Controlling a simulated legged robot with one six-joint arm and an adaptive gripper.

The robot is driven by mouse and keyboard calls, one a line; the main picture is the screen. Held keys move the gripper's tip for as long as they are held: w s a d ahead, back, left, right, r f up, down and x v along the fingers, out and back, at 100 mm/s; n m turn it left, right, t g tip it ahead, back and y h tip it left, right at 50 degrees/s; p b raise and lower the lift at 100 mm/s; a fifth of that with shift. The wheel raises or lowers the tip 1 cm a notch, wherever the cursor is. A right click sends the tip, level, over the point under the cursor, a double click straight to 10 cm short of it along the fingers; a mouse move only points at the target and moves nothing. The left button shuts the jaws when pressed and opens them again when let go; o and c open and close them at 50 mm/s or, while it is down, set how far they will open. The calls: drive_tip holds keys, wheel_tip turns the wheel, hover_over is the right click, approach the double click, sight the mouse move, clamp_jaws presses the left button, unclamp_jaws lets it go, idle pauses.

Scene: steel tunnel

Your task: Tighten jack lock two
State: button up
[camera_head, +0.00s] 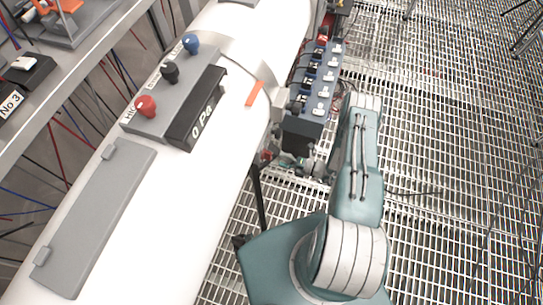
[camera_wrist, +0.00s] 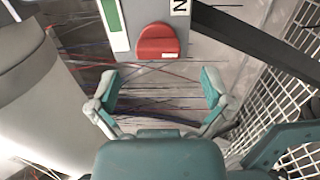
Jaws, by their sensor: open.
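In the wrist view a red knob (camera_wrist: 157,42) with a small white tag sits on a grey panel, just beyond my gripper (camera_wrist: 160,88). My gripper is open and empty, its two teal-padded fingers wide apart on either side below the knob, not touching it. In the head view my arm reaches up along the right of the white pipe (camera_head: 225,120); the fingers are too small and cluttered to make out there.
A blue-grey panel with several sockets (camera_head: 320,75) runs along the pipe. A box marked "0 Pa" (camera_head: 195,108) with red, black and blue knobs sits on the pipe. Loose cables hang below the red knob. A dark bar (camera_wrist: 260,45) crosses right of it. Grating floor (camera_head: 450,150) is open at right.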

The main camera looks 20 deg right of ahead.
sight(269, 155)
drive_tip(key=v, duration=0.7)
drive_tip(key=shift+d, duration=0.15)
drive_tip(key=shift+f, duration=0.1)
drive_tip(key=c, duration=0.4)
drive_tip(key=shift+n, duration=0.3)
drive_tip(key=shift+c, duration=1.1)
drive_tip(key=w+a+n, duration=0.2)
drive_tip(key=a+n, duration=0.1)
drive_tip(key=n, duration=0.2)
drive_tip(key=w+a+n, duration=0.2)
drive_tip(key=a+n, duration=0.1)
drive_tip(key=n, duration=0.3)
drive_tip(key=w+a+n, duration=0.3)
drive_tip(key=a+n, duration=0.1)
drive_tip(key=n, duration=0.1)
drive_tip(key=shift+r+n, duration=0.3)
drive_tip(key=shift+r, duration=0.05)
drive_tip(key=shift+c, duration=0.3)
